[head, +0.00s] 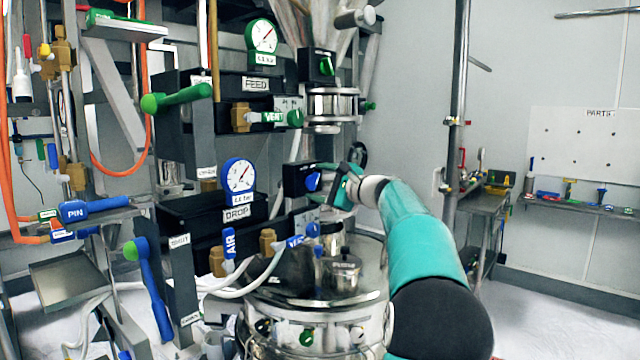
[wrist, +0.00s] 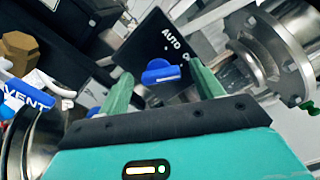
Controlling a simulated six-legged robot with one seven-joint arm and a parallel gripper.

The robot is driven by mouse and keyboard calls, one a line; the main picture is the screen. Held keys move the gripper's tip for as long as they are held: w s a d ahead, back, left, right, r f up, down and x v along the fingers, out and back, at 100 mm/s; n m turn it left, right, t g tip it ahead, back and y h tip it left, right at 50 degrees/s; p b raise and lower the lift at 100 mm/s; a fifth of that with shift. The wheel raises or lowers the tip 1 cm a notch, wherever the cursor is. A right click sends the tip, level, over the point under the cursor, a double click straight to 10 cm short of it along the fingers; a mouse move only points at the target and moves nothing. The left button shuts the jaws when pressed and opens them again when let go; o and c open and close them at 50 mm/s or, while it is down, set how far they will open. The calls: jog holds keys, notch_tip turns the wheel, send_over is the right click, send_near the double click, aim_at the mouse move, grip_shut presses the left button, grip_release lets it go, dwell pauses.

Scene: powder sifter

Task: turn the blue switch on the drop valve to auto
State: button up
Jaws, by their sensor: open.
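The blue switch (wrist: 161,72) sits on a black box (wrist: 148,42) with white lettering, where AUTO can be read and a second label is partly hidden by a finger. In the wrist view the switch lies between the two green fingertips of my open gripper (wrist: 160,82), and I cannot tell whether either finger touches it. In the head view the box (head: 296,178) is right of the DROP gauge, and the blue switch (head: 313,182) shows at its right side, with my gripper (head: 338,184) close against it.
A metal flange (wrist: 270,55) stands close on the right in the wrist view, and a blue VENT handle (wrist: 25,95) is at the left. The DROP gauge (head: 239,176) and a blue AIR handle (head: 229,245) are left of the box. A metal vessel (head: 315,310) stands below.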

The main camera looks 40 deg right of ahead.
jog(key=shift+w, duration=0.1)
jog(key=c, duration=1)
